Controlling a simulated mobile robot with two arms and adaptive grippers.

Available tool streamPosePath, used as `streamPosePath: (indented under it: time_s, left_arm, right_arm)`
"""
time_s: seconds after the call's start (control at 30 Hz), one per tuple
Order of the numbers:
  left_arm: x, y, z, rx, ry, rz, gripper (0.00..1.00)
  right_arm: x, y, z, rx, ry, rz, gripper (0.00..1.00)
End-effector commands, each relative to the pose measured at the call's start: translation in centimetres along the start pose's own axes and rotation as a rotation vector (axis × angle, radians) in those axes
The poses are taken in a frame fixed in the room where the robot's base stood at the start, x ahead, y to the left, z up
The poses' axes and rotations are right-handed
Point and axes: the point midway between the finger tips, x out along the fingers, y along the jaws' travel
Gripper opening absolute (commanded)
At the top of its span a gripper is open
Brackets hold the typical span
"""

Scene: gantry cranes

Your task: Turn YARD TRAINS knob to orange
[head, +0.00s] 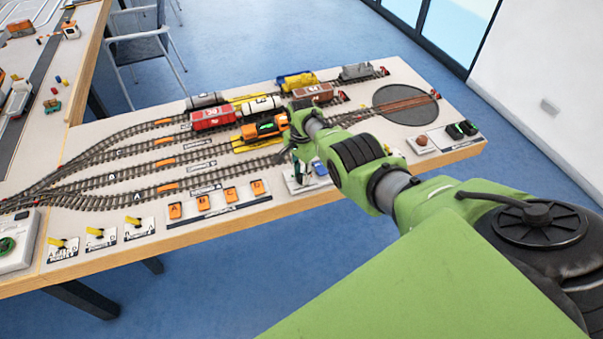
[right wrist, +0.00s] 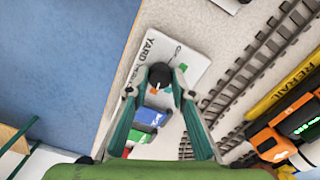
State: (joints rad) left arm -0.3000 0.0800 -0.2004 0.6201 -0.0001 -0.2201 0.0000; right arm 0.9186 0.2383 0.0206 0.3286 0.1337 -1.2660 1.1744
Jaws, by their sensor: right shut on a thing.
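The YARD TRAINS plate (right wrist: 175,50) is white and shows in the right wrist view, with its lettering partly covered. Its round black knob (right wrist: 160,75) has a short white mark that I cannot read exactly. My right gripper (right wrist: 160,81) is shut on the knob, one finger on each side. In the head view my right gripper (head: 301,165) is low over the plate (head: 303,186) at the table's front edge, and my arm hides the knob. My left gripper is not in view.
A row of orange buttons (head: 203,202) is to the left. A turntable (head: 405,104) and another control plate (head: 447,137) are to the right. Blue floor lies in front.

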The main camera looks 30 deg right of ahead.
Motion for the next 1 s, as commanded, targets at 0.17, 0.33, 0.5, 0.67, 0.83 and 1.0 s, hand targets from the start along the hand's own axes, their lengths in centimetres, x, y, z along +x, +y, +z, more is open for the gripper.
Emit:
streamPosePath:
  time_s: [0.17, 0.33, 0.5, 0.67, 0.83, 1.0]
  left_arm:
    - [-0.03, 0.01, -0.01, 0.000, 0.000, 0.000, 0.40]
    - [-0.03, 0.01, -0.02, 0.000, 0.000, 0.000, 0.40]
    - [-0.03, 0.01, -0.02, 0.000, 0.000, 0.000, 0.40]
    - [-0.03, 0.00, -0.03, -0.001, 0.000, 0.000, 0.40]
    - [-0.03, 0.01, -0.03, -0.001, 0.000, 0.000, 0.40]
    - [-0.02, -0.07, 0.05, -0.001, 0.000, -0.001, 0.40]
  right_arm:
    - [-0.12, -0.11, -0.08, 0.033, 0.002, -0.003, 0.01]
    - [-0.11, -0.11, -0.09, 0.041, 0.002, -0.003, 0.01]
    - [-0.12, -0.12, -0.10, 0.040, 0.003, -0.003, 0.01]
    - [-0.13, -0.12, -0.11, 0.040, 0.003, -0.003, 0.35]
    - [-0.08, -0.07, -0.08, 0.040, 0.002, -0.002, 0.39]
    - [-0.05, -0.04, -0.05, 0.040, 0.001, -0.001, 0.39]
